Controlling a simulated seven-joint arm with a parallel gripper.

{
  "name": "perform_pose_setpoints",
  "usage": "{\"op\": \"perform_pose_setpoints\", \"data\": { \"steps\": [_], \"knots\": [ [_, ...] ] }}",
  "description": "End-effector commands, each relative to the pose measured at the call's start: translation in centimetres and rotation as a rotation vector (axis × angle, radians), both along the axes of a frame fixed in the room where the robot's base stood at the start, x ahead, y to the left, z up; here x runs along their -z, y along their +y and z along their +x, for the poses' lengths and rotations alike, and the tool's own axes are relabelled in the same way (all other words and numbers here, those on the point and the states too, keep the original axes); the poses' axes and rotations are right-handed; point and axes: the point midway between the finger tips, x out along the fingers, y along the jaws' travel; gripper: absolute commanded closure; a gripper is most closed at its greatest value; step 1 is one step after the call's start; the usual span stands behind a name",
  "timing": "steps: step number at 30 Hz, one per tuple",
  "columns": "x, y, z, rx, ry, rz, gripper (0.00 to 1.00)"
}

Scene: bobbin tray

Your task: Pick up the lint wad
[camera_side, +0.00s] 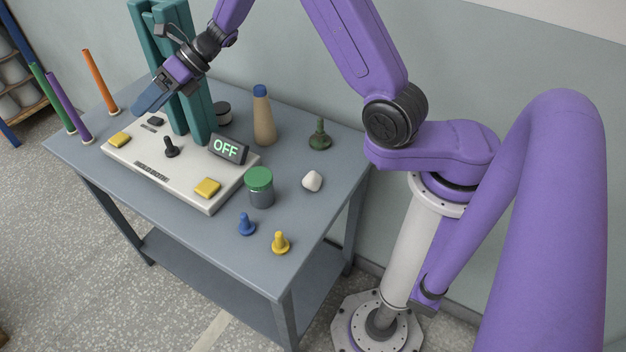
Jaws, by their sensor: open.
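A small white rounded lump, which looks like the lint wad (312,181), lies on the grey table (180,222) near its right side. Nothing covers it. My gripper (143,105) is far from it, raised at the left above the back-left part of the white control base. The blue fingers point down and left, and nothing shows between them. From this angle the gap between the fingers is hard to see.
A grey jar with a green lid (260,187) stands left of the lump. A green flask (320,134) and a tan bottle (263,116) stand behind. Blue (246,224) and yellow pegs (280,243) stand in front. Teal uprights (196,105) rise from the white base (190,188).

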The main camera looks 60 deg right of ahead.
Motion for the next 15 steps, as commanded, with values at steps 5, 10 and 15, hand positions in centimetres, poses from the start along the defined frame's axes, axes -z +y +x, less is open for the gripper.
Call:
{"op": "perform_pose_setpoints", "data": {
  "steps": [5, 10, 15],
  "knots": [
    [1.8, -2.0, -2.2, -0.157, -0.072, -0.015, 0.27],
    [3.8, -4.9, -4.8, -0.275, -0.136, -0.035, 0.27],
    [6.6, -9.3, -8.5, -0.377, -0.210, -0.068, 0.27]
  ]
}}
